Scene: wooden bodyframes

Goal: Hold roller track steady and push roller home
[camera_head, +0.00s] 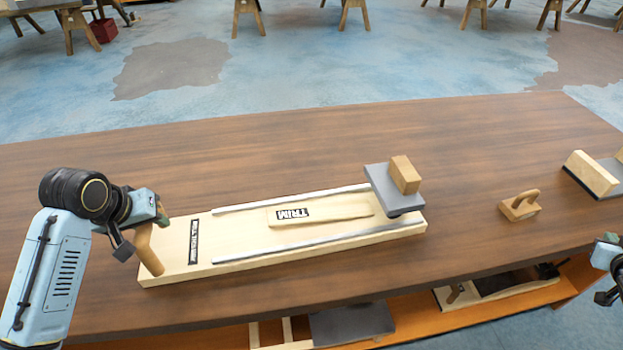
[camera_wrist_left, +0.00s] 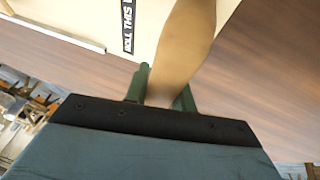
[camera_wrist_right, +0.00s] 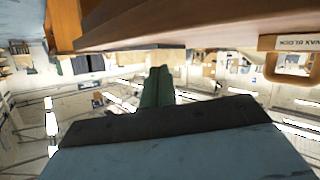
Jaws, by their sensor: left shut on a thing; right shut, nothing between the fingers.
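The roller track (camera_head: 240,262) is a pale wooden board with two metal rails, lying on the table. A wooden handle (camera_head: 148,250) stands at its left end. My left gripper (camera_head: 137,228) is shut on this handle, which also shows between the fingers in the left wrist view (camera_wrist_left: 182,50). The roller (camera_head: 395,188), a grey plate with a wooden block on top, sits at the right end of the rails. A wooden piece marked TRIM (camera_head: 335,211) lies between the rails. My right gripper (camera_head: 606,297) is shut and empty, off the table's right front side, away from the roller.
A small wooden block with a handle (camera_head: 519,206) stands right of the track. A wood and grey piece (camera_head: 592,174) sits at the table's right end. An orange shelf (camera_head: 410,325) with stored items runs under the table (camera_head: 280,150). The tabletop behind the track is clear.

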